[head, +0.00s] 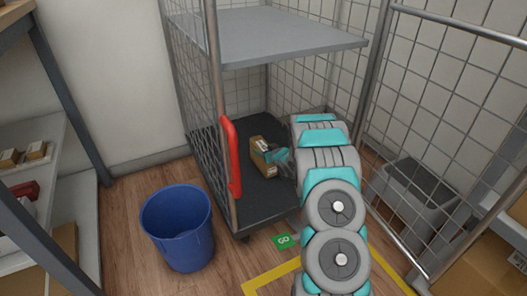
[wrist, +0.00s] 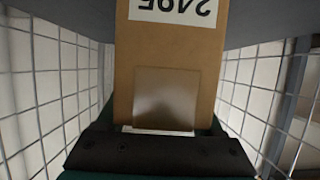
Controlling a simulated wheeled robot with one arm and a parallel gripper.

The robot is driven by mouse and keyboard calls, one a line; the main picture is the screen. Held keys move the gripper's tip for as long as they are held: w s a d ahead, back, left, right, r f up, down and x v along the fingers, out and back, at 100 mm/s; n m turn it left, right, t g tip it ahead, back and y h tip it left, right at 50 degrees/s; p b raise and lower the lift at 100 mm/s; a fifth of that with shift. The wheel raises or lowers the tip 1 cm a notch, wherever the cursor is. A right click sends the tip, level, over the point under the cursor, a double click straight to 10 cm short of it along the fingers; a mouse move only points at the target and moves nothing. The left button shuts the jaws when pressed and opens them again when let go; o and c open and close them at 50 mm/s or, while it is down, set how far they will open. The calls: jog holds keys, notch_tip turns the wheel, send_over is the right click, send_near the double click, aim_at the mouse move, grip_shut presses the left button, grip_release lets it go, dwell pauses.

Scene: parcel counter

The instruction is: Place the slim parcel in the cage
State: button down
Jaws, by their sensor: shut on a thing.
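The slim parcel (head: 260,152) is a brown box with pale labels. In the wrist view the parcel (wrist: 207,60) fills the middle, with a number label upside down at the top. My gripper (head: 278,157) is shut on it, and its dark body (wrist: 160,152) lies across the bottom of the wrist view. The cage (head: 290,48) has mesh walls, a grey upper shelf and a dark base deck (head: 275,205). The parcel is inside the cage, below the shelf and over the deck. I cannot tell whether it touches the deck. The fingertips are mostly hidden.
A red handle (head: 232,155) is on the cage's front left post. The mesh door (head: 440,110) stands open to the right. A blue bin (head: 178,228) stands on the floor at left, and a grey bin (head: 420,190) is behind the door. A green tag (head: 284,240) lies before the deck.

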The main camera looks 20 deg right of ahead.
jog(key=shift+f, duration=0.1)
grip_release()
dwell(0.3)
